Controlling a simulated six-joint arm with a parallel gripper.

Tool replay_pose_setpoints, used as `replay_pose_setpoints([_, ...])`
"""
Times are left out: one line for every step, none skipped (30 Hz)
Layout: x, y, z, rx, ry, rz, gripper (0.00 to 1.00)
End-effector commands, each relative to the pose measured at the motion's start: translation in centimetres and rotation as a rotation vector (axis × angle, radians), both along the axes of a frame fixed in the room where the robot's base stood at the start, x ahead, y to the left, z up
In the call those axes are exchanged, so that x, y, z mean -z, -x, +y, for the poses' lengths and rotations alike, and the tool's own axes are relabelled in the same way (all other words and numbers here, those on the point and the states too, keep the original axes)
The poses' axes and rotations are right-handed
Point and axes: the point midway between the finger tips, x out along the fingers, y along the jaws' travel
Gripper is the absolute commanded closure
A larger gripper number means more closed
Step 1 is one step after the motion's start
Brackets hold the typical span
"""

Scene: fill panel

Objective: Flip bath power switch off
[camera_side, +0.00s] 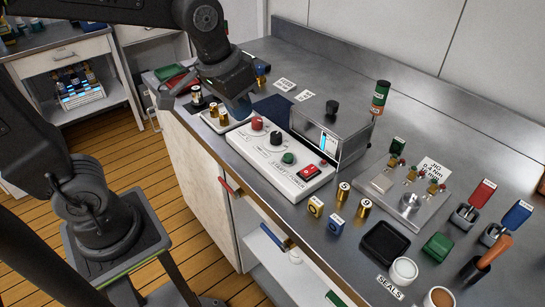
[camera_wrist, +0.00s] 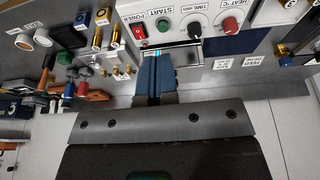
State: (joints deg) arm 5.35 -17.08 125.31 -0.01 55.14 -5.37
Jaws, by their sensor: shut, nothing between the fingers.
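The white control panel (camera_side: 258,157) lies along the front of the bench. The red power switch (camera_side: 309,171) is at its right end; it also shows in the wrist view (camera_wrist: 137,31) beside the word POWER. Which side of the switch is pressed in, I cannot tell. The grey bath box (camera_side: 350,145) with a small lit display stands behind the panel. My gripper (camera_side: 240,108) is above the panel's left end in the side view, apart from the switch. Its blue fingers (camera_wrist: 155,78) are shut and empty in the wrist view.
The panel also carries a red knob (camera_side: 257,124), a black knob (camera_side: 276,138) and a green button (camera_side: 289,158). Brass cylinders (camera_side: 343,192) stand right of the panel, near a black tray (camera_side: 385,243).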

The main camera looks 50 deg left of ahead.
Motion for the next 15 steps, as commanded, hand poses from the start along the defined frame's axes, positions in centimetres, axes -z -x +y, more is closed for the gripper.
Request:
replay_pose_setpoints([-0.4, 1.7, 0.7, -0.004, -0.001, -0.038, 1.0])
replay_pose_setpoints([-0.5, 2.5, 1.0, -0.006, -0.003, -0.058, 1.0])
replay_pose_setpoints([-0.6, 3.6, 1.3, -0.005, -0.005, -0.082, 1.0])
replay_pose_setpoints([-0.5, 4.3, 1.6, -0.005, -0.007, -0.1, 1.0])
replay_pose_setpoints([-0.5, 5.0, 1.8, -0.006, -0.009, -0.116, 1.0])
replay_pose_setpoints([-0.4, 5.9, 2.0, -0.006, -0.012, -0.135, 1.0])
replay_pose_setpoints([-0.3, 6.4, 2.2, -0.007, -0.015, -0.148, 1.0])
replay_pose_setpoints([-0.2, 6.9, 2.3, -0.007, -0.018, -0.16, 1.0])
replay_pose_setpoints([0.0, 7.4, 2.4, -0.007, -0.019, -0.173, 1.0])
replay_pose_setpoints([0.0, 7.7, 2.5, -0.007, -0.022, -0.182, 1.0])
replay_pose_setpoints([0.2, 8.0, 2.6, -0.007, -0.023, -0.189, 1.0])
replay_pose_setpoints([0.2, 8.2, 2.7, -0.007, -0.025, -0.195, 1.0])
replay_pose_setpoints([0.3, 8.4, 2.7, -0.007, -0.025, -0.199, 1.0])
replay_pose_setpoints([0.3, 8.5, 2.7, -0.006, -0.026, -0.202, 1.0])
replay_pose_setpoints([0.4, 8.6, 2.7, -0.006, -0.027, -0.203, 1.0])
